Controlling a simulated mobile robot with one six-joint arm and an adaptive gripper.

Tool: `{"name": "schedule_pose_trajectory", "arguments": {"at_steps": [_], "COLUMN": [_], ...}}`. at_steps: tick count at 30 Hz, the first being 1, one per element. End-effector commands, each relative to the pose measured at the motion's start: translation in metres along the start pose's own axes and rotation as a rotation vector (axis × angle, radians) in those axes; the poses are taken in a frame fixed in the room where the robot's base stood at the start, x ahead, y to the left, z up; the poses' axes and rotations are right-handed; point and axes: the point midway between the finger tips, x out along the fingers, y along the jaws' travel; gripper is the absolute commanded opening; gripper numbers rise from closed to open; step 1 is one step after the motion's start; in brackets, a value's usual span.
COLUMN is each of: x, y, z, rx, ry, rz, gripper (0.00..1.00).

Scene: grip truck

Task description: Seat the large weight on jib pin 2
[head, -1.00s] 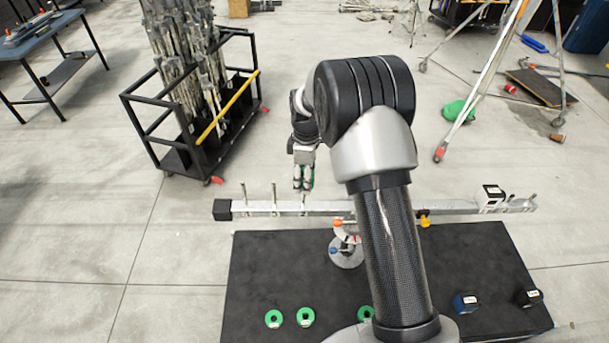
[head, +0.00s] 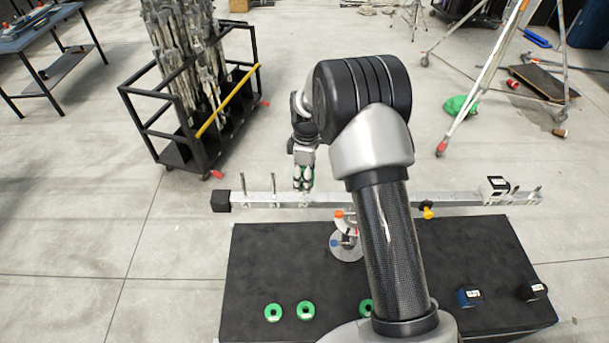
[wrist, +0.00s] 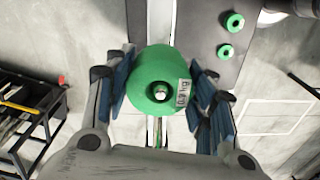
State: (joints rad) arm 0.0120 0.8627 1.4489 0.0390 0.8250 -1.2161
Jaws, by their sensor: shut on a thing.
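My gripper (wrist: 162,95) is shut on a large green round weight (wrist: 150,75) with a white kg label. It also shows in the head view (head: 303,184), low over the left part of the jib (head: 340,200). In the wrist view, a pale pin tip (wrist: 160,93) shows inside the weight's centre hole, so the weight is around or directly over that pin. How far down it sits cannot be told. Two other upright pins (head: 244,186) (head: 274,188) stand to the left on the jib. No pin numbers are readable.
A dark table (head: 270,260) in front carries small green weights (head: 306,310) and dark blocks (head: 468,297). A white-and-black block (head: 495,187) sits on the jib's right part, near several pins. A black cart (head: 170,150) stands behind, left of my gripper.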

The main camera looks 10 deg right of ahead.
Motion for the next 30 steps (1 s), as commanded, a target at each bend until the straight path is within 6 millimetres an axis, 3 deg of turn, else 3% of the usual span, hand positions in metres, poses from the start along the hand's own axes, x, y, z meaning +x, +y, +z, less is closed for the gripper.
{"name": "schedule_pose_trajectory", "arguments": {"at_steps": [30], "x": [0.044], "y": [0.001], "z": [-0.001], "rx": [0.000], "ry": [0.001], "rz": [0.003], "gripper": [0.17]}}
